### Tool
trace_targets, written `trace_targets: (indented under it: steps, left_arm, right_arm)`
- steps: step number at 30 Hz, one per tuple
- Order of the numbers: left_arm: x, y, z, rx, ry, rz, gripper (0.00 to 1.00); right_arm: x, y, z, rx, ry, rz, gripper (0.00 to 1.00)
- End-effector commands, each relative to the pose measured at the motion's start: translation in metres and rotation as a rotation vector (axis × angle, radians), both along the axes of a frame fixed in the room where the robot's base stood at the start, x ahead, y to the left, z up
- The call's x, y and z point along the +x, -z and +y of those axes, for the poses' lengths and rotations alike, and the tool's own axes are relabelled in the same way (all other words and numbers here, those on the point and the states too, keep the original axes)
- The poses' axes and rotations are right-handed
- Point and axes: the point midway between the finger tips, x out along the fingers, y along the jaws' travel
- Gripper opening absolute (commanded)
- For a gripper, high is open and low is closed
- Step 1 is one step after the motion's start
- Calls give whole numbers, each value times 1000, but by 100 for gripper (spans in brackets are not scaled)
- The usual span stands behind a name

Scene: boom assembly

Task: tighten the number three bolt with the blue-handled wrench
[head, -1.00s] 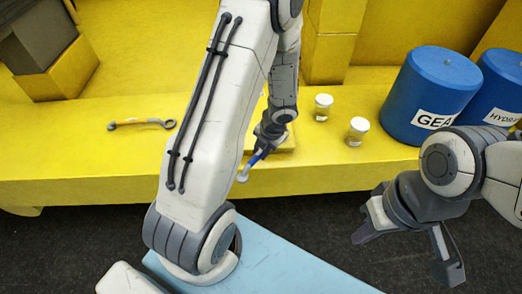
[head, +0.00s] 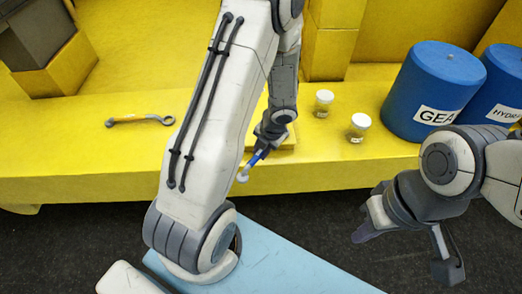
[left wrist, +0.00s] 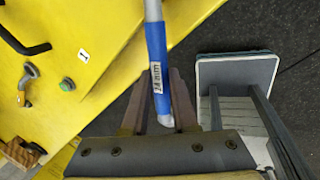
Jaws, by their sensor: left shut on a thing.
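The blue-handled wrench (head: 257,157) is held in my left gripper (head: 266,146), in front of the yellow bench, its pale end pointing down and left. In the left wrist view its blue handle (left wrist: 156,60), with a white size label, lies between the two fingers of my left gripper (left wrist: 160,100), which are shut on it. The wrench's far end runs out of the top of that view. My right gripper (head: 405,250) is open and empty at the lower right. I cannot make out a bolt marked three; a label "1" (left wrist: 82,56) shows on the yellow surface.
A yellow-handled wrench (head: 140,121) lies on the bench (head: 90,165). Two lidded jars (head: 323,103) and blue drums (head: 435,90) stand to the right. A green round piece (left wrist: 67,85) and a bent metal part (left wrist: 28,76) show near the label.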

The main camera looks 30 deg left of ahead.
Motion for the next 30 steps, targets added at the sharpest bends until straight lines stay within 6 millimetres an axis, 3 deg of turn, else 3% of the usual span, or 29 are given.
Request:
trace_targets:
  steps: [30]
  left_arm:
    - [1,-1,9,0,64,-1,0]
  right_arm:
    - [0,0,0,0,0,0,0]
